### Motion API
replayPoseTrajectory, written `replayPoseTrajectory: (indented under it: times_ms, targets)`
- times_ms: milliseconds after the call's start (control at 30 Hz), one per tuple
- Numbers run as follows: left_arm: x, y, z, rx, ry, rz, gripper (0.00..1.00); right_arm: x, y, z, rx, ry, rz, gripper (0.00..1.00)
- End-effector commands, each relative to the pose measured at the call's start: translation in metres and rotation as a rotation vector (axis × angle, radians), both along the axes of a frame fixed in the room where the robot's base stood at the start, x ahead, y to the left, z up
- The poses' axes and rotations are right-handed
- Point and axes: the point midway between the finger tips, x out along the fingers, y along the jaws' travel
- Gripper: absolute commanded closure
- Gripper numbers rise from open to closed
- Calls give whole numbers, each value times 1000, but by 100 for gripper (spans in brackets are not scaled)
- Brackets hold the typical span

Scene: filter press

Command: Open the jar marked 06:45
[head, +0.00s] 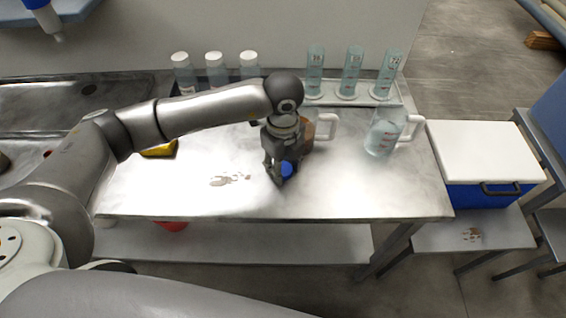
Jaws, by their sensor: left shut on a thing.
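My left gripper (278,172) is low over the middle front of the steel table, its fingers pointing down. It is shut on a small blue thing (287,169), which looks like a cap; the gripper hides part of it, and I cannot tell whether a jar is under it. Three clear jars with white lids stand in a row at the back: a left one (183,75), a middle one (216,72) and a right one (249,68). Their marks are too small to read, so I cannot tell which is 06:45. My right gripper is not in view.
A jug with brown contents (309,132) stands behind my gripper, partly hidden. A clear jug (382,136) is to its right. Three cylinders (352,75) stand at the back. A yellow thing (160,149) lies left. A brown spill (230,180) marks the table (400,196). A cooler (484,150) stands right.

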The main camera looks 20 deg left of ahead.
Motion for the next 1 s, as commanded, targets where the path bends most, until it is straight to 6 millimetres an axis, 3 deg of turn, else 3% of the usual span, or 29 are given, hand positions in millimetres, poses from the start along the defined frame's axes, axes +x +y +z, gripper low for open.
replayPoseTrajectory:
  times_ms: [133, 167, 233, 667, 1000]
  targets:
    - [0, 0, -4, 0, 0, 0, 91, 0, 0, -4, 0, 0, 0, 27]
    - [0, 0, -4, 0, 0, 0, 61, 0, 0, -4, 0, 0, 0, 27]
    - [0, 0, -3, 0, 0, 0, 53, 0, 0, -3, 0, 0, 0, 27]
    - [1, 0, 6, -1, -3, 0, 53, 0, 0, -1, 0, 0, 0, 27]
    - [1, 0, 74, -2, -6, 0, 53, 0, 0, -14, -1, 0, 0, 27]
